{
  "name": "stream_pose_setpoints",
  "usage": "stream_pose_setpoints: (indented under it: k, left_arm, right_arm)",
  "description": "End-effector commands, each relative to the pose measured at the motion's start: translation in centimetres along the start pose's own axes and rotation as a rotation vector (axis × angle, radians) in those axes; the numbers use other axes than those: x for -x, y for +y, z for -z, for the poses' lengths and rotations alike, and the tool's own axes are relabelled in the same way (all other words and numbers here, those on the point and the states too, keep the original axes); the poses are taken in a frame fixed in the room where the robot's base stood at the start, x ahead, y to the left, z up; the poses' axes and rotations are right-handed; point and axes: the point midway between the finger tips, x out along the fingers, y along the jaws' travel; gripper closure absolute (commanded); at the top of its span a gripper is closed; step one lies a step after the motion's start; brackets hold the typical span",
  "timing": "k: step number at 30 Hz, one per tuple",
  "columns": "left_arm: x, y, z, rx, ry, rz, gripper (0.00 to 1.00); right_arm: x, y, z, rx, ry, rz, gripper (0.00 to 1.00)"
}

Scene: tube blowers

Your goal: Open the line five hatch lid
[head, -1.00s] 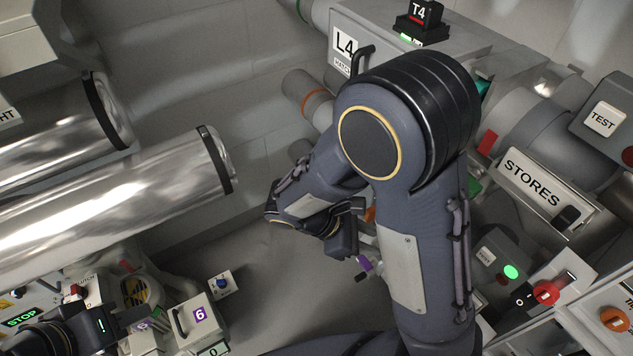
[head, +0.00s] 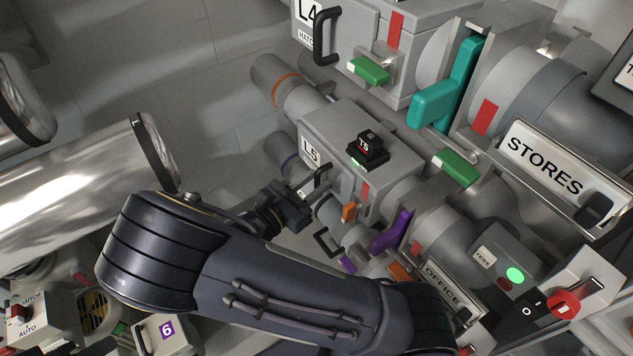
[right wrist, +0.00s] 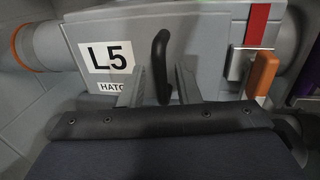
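The line five hatch is a grey box (head: 385,150) with an L5 label in the middle of the head view. Its lid front (right wrist: 100,30) fills the upper right wrist view and looks closed. A black lid handle (head: 323,174) stands on it; it also shows in the right wrist view (right wrist: 160,62). An orange latch (head: 348,212) sits beside the lid, also in the right wrist view (right wrist: 262,73). My right gripper (head: 303,195) is open in front of the lid. In the right wrist view its fingers (right wrist: 159,80) lie either side of the handle, apart from it. My left gripper is not seen.
The L4 hatch (head: 385,30) with its green latch (head: 369,71) is above. A teal lever (head: 450,90) and a purple lever (head: 391,231) stand to the right. A black T5 unit (head: 369,150) sits on the L5 box. Shiny pipes (head: 80,195) lie left.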

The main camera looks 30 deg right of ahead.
Motion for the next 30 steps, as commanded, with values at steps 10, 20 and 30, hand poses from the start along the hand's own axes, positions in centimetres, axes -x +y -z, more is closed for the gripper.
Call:
stream_pose_setpoints:
  k: [10,20,30]
  left_arm:
    - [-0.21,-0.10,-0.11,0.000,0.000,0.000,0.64]
    - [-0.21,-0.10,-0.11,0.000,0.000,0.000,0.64]
    - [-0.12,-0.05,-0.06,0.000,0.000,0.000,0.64]
  right_arm:
    - [-1.32,-0.02,0.00,-0.001,0.002,0.000,0.71]
    - [-1.30,-0.03,0.02,-0.001,0.002,0.000,1.00]
    - [-1.23,0.02,-0.02,-0.001,0.002,0.006,1.00]
